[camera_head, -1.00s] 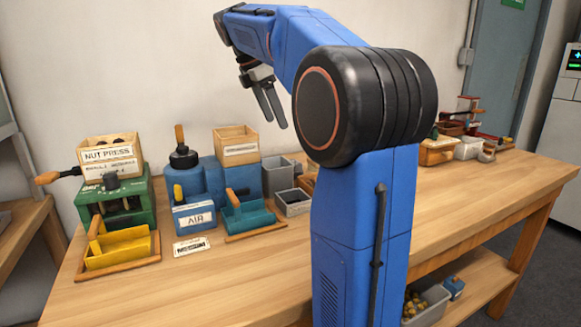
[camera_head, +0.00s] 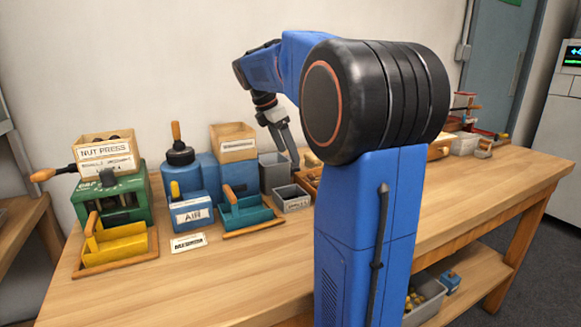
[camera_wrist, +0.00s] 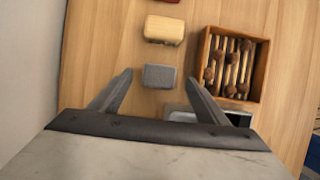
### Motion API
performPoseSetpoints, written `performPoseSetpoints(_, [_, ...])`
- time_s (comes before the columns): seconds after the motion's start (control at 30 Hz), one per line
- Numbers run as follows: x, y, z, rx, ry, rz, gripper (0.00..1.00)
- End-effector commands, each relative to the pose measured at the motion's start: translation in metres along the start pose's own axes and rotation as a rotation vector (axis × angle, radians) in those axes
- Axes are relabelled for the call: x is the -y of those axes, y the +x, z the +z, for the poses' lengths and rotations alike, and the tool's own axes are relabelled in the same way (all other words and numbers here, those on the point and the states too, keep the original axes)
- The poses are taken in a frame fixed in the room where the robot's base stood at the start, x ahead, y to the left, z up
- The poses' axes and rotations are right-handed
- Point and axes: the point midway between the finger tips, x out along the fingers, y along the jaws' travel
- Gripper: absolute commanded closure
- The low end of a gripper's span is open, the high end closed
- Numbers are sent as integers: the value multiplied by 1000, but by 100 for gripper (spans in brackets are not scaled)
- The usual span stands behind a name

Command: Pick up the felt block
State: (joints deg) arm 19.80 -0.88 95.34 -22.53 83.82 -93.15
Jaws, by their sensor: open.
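The felt block, a small grey block (camera_wrist: 160,76), lies on the bare wooden bench top in the wrist view. My gripper (camera_wrist: 160,78) is open and empty, with one finger to the left and one to the right of the grey block in the picture. The fingers appear apart from it; the height of the tips above it is hard to judge. I cannot make out the grey block there.
Beyond the grey block lie a cream block (camera_wrist: 164,30) and a red piece (camera_wrist: 170,1). A wooden tray (camera_wrist: 265,75) of brown-headed sticks stands to the right. A grey bin (camera_wrist: 180,116) is close by the right finger. The NUT PRESS (camera_head: 108,203) stands far left.

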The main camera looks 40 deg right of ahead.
Motion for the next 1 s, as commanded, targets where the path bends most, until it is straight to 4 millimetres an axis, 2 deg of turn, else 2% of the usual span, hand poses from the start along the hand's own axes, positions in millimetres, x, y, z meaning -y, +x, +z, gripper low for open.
performPoseSetpoints(0.1, [0, 18, 0, 0, 0, -3, 31])
performPoseSetpoints(0.3, [-1, 39, 0, 0, 0, -2, 31])
performPoseSetpoints(0.6, [-1, 42, 0, 0, 0, 0, 31])
performPoseSetpoints(0.8, [-1, 42, 0, 0, 0, -1, 78])
performPoseSetpoints(1.0, [-1, 42, 0, 0, 0, 0, 78])
